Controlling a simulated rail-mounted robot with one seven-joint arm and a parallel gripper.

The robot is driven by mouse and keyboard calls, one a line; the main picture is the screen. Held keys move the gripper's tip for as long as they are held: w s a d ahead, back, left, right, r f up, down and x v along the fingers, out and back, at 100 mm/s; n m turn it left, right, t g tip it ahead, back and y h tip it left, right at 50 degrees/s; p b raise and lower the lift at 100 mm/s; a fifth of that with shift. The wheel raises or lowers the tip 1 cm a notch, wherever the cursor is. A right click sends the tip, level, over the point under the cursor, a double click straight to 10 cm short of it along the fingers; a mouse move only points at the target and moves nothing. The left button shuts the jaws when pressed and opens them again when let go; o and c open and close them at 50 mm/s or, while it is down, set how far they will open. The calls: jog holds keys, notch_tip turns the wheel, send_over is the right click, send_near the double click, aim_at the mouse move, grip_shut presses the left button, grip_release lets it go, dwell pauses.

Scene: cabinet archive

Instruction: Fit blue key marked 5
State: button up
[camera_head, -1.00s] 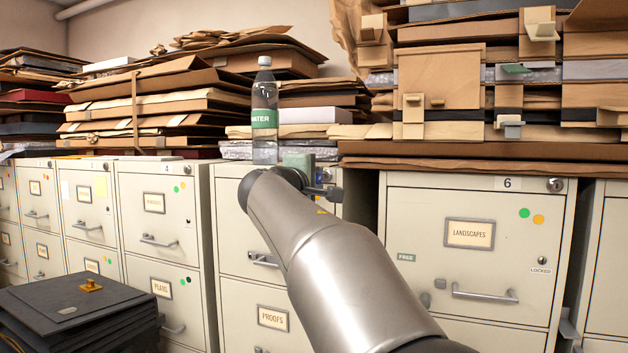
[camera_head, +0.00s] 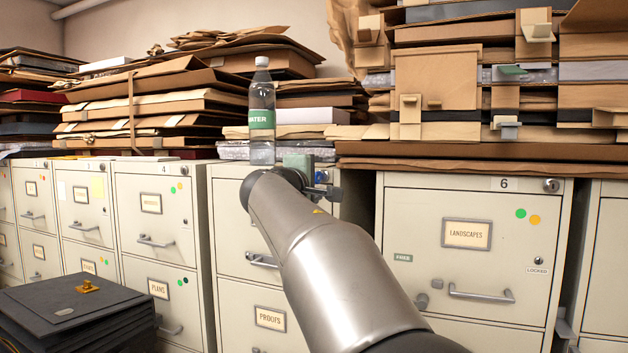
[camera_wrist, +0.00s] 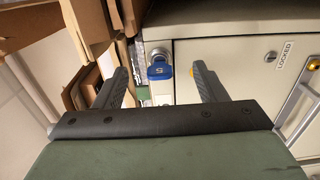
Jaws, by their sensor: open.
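The blue key (camera_wrist: 160,71), marked 5, sits at a round silver lock (camera_wrist: 158,54) in the cabinet face in the wrist view. Its shaft is hidden, so I cannot tell how deep it is. My gripper (camera_wrist: 161,69) is open, with one dark finger on each side of the key and a clear gap to both. In the head view a small bit of blue (camera_head: 320,177) shows beside my gripper, at the top right of the beige cabinet with the PROOFS drawer (camera_head: 270,318). My arm hides most of that corner.
A water bottle (camera_head: 262,115) stands on the cabinet top, close behind my wrist. Stacked folders (camera_head: 455,150) overhang the cabinet marked 6 (camera_head: 420,215) at the right. A dark gap lies between the two cabinets. A black stack of folders (camera_head: 60,310) is at the lower left.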

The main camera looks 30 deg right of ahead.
jog(key=shift+s+a, duration=0.1)
dwell(0.5)
jog(key=b+v, duration=0.3)
jog(key=v, duration=0.2)
jog(key=shift+s+a, duration=0.3)
dwell(0.5)
jog(key=b+v, duration=0.3)
jog(key=v, duration=1.4)
jog(key=shift+s+b, duration=0.15)
jog(key=shift+b, duration=0.2)
jog(key=shift+a, duration=0.1)
